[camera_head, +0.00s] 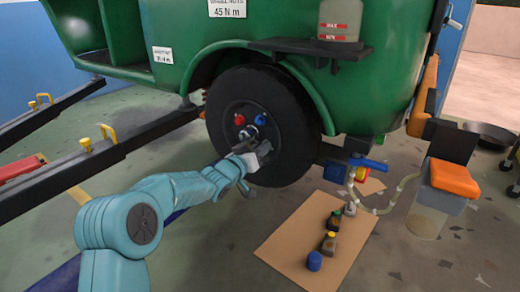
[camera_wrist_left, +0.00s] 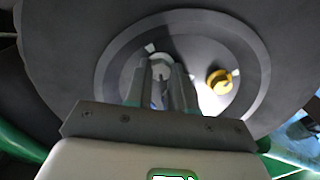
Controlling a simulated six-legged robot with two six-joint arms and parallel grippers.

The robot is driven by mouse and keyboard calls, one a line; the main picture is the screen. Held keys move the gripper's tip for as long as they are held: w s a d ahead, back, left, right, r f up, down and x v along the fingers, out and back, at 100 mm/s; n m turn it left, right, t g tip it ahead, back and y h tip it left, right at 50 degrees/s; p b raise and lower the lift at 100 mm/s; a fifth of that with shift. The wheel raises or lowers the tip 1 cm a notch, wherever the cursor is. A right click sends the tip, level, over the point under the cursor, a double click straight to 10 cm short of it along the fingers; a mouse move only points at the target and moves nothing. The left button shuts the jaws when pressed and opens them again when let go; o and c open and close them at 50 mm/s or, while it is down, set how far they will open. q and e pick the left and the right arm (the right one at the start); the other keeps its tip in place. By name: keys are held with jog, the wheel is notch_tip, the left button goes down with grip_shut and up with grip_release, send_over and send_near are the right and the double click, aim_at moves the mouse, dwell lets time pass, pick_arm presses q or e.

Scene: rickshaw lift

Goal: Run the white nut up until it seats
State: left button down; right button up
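The white nut (camera_wrist_left: 160,69) shows in the left wrist view at the wheel's grey hub, between the tips of my left gripper (camera_wrist_left: 161,82). The two fingers lie close on either side of it and appear shut on it; its threads and stud are hidden. In the head view my left gripper (camera_head: 252,148) reaches to the lower part of the wheel's hub and covers the nut. The wheel (camera_head: 285,150) is mounted on the green rickshaw. A red nut (camera_head: 239,119) and a blue nut (camera_head: 260,119) sit on its upper hub. A yellow nut (camera_wrist_left: 219,81) shows beside the fingers.
A cardboard sheet (camera_head: 285,245) with small bottles and a blue cap (camera_head: 314,261) lies on the floor to the right. A container with an orange lid (camera_head: 453,178) and a hose stands beyond it. Dark shafts (camera_head: 95,165) extend left. A green fender (camera_head: 235,45) arches over the wheel.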

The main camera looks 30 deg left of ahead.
pick_arm(q)
jog(key=shift+m, duration=0.4)
jog(key=m, duration=2.3)
jog(key=shift+d+f, duration=0.15)
jog(key=shift+f, duration=0.15)
jog(key=shift+m, duration=0.4)
jog(key=c, duration=1)
grip_release()
jog(key=shift+r, duration=0.1)
jog(key=shift+o, duration=0.2)
